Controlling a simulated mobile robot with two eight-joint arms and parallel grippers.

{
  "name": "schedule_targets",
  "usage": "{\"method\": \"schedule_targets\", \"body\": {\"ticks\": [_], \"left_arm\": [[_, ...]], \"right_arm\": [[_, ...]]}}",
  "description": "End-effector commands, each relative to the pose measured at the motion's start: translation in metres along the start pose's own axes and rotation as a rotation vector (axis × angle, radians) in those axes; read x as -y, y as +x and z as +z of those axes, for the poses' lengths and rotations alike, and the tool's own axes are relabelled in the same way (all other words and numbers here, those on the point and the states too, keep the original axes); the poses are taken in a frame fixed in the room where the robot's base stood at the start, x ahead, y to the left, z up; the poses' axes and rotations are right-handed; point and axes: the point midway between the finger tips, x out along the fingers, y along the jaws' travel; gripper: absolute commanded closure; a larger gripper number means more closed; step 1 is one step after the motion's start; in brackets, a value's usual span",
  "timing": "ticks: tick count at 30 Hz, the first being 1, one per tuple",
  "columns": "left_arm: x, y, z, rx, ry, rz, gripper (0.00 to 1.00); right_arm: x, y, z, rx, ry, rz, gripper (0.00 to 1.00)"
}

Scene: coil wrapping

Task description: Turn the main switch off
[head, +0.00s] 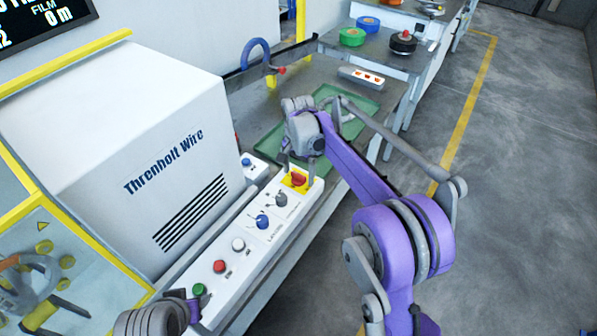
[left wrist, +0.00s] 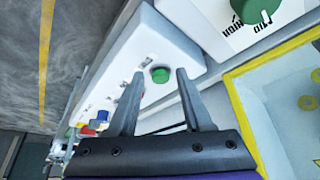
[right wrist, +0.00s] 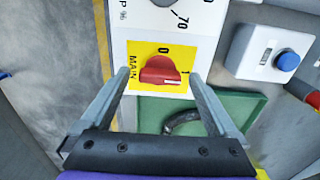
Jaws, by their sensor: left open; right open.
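The main switch (head: 299,179) is a red rotary knob on a yellow plate at the far end of the white control panel (head: 235,268). In the right wrist view the knob (right wrist: 158,71) lies level, its white mark toward the "1"; the "0" is above it. My right gripper (head: 298,168) is open over the switch, with one finger on each side of the knob; whether they touch it I cannot tell. My left gripper (left wrist: 158,76) is open near the green button (left wrist: 160,75) at the near end of the panel. Its fingers are mostly hidden in the head view.
Other buttons and knobs line the panel, including a red button (head: 219,266) and a blue knob (head: 262,221). A small box with a blue button (right wrist: 287,61) stands beside it. A green tray (head: 352,98) lies beyond. The white machine (head: 130,150) rises at left.

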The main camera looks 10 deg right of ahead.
Motion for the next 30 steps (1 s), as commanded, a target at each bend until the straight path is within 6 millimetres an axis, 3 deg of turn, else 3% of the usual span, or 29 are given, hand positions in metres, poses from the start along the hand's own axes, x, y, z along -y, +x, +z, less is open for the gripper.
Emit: {"method": "schedule_targets", "body": {"ticks": [5,19,30], "left_arm": [[0.0000,-0.0001,0.0000,0.000,0.000,0.000,0.50],[0.0000,-0.0001,0.0000,0.000,0.000,0.000,0.50],[0.0000,0.0001,0.0001,0.000,0.000,0.000,0.50]], "right_arm": [[0.0000,-0.0002,-0.0001,0.000,0.000,0.000,0.07],[0.0001,-0.0004,0.0000,0.000,0.000,0.000,0.91],[0.0001,-0.0005,0.0000,0.000,-0.068,0.000,0.91]]}}
